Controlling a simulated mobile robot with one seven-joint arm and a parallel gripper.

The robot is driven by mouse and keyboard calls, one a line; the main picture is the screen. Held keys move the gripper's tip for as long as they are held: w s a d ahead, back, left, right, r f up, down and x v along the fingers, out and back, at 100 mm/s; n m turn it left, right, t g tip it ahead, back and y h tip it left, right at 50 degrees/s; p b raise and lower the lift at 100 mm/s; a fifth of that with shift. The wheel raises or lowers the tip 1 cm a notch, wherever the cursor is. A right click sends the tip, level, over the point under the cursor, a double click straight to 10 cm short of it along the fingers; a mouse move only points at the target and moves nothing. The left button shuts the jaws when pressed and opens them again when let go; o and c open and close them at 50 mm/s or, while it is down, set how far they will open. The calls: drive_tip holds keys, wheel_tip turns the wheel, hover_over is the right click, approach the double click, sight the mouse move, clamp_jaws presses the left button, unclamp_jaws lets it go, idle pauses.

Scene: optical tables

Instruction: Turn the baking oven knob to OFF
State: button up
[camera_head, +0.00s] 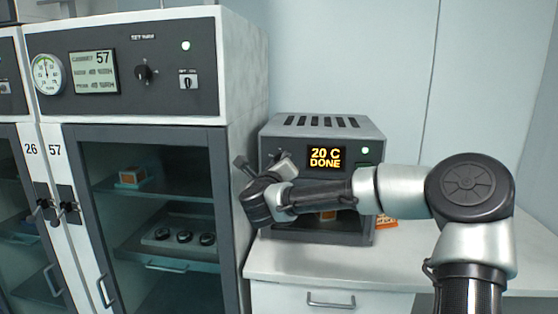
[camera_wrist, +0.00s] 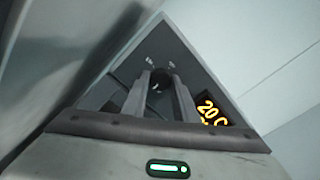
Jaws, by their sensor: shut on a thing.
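The baking oven (camera_head: 318,128) is a grey box on a white bench, with an orange display (camera_head: 326,158) reading "20 C DONE" and a green light (camera_head: 365,150). The display also shows tilted in the wrist view (camera_wrist: 210,110). The oven's dark round knob (camera_wrist: 161,74) is on the front panel, left of the display. My gripper (camera_head: 268,165) is at that left part of the panel, and its fingers (camera_wrist: 160,88) are shut on the knob. The fingers cover part of the knob, and its labels are too small to read. My arm hides much of the oven's lower front.
A tall cabinet (camera_head: 232,60) numbered 57 stands close on the left, with its own dial, screen and knob (camera_head: 142,73). An orange item (camera_head: 386,222) lies on the bench (camera_head: 420,265) right of the oven. The bench further right looks clear apart from my arm.

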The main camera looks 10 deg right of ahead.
drive_tip(key=shift+a+n+p, duration=0.1)
drive_tip(key=shift+n+p, duration=3.25)
drive_tip(key=shift+n, duration=14.15)
drive_tip(key=o, duration=1.1)
drive_tip(key=shift+c, duration=0.2)
